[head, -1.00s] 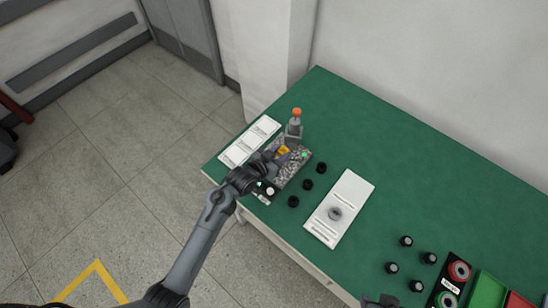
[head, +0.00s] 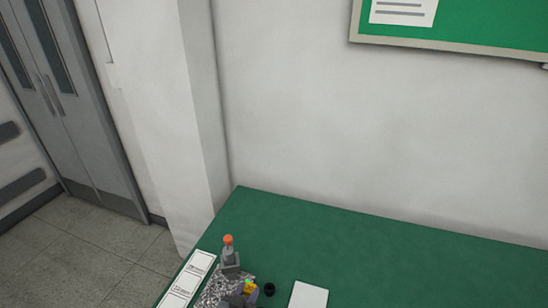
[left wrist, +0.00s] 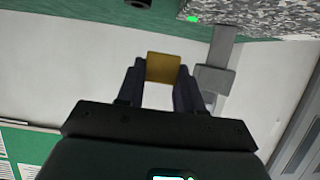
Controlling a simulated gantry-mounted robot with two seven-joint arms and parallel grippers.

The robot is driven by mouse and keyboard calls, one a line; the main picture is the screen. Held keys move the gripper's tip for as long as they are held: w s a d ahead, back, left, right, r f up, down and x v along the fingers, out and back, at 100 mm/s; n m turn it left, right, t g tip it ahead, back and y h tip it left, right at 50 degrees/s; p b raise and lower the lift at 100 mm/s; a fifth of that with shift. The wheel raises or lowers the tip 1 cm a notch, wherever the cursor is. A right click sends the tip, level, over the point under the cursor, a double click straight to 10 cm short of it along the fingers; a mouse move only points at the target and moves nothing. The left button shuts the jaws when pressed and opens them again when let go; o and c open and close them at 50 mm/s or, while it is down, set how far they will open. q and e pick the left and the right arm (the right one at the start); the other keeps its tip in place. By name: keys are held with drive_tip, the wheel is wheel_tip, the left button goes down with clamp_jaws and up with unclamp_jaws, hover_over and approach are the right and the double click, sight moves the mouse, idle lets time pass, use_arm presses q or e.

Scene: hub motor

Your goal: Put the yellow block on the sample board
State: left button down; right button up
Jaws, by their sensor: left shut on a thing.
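The yellow block (left wrist: 163,68) is between the two fingertips of my left gripper (left wrist: 160,72) in the left wrist view, and the gripper is shut on it. In the head view, the yellow block (head: 249,284) shows small near the bottom edge, by the speckled grey block (head: 212,292). I cannot tell its height above that block. A white board with labelled squares (head: 188,278) lies on the table left of the speckled block; I cannot tell if it is the sample board. My right gripper is not in view.
A grey stand with an orange top (head: 229,256) rises behind the speckled block. A black knob (head: 269,290) and a white panel (head: 308,295) are to the right. The green table (head: 400,270) is bare behind them. A wall stands behind.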

use_arm(q)
drive_tip(key=s+a+r+n+y, duration=0.3)
drive_tip(key=s+a+r+y, duration=0.1)
drive_tip(key=s+a+r, duration=0.95)
wheel_tip(320, 180, up, 18)
drive_tip(key=d+p, duration=0.1)
drive_tip(key=p, duration=2.5)
drive_tip(key=shift+d+f+t, duration=0.15)
drive_tip(key=shift+t, duration=0.25)
